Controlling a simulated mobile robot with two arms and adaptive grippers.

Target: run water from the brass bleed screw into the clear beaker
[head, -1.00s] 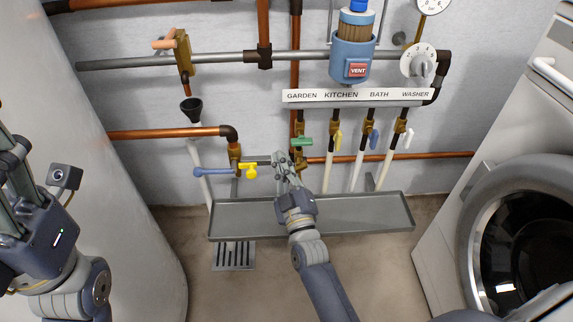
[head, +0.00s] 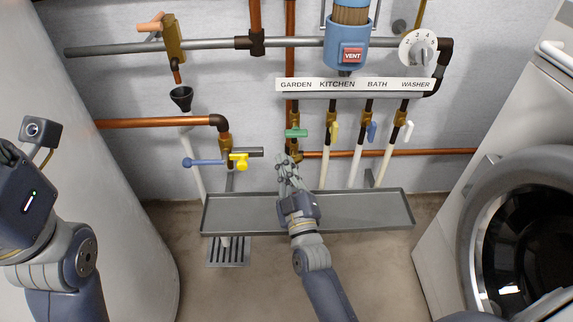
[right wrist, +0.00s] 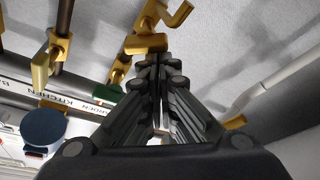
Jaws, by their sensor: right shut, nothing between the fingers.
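My right gripper (head: 284,160) is shut and empty, just below and left of the green-handled GARDEN valve (head: 296,133). In the right wrist view its closed fingers (right wrist: 158,62) point toward a flat brass piece (right wrist: 145,43) close beyond the tips. I cannot tell if they touch it. A brass fitting (head: 297,156) under the GARDEN valve is partly behind the fingers; I cannot be sure which brass part is the bleed screw. I see no clear beaker. My left gripper's body is at the left edge; its fingers are out of frame.
A shallow grey tray (head: 355,225) lies below the valves, under my right wrist. A floor drain (head: 228,255) is in front of it. Blue and yellow handles (head: 238,160) sit left of my right gripper. A washer (head: 520,240) stands at right, a white tank (head: 90,170) at left.

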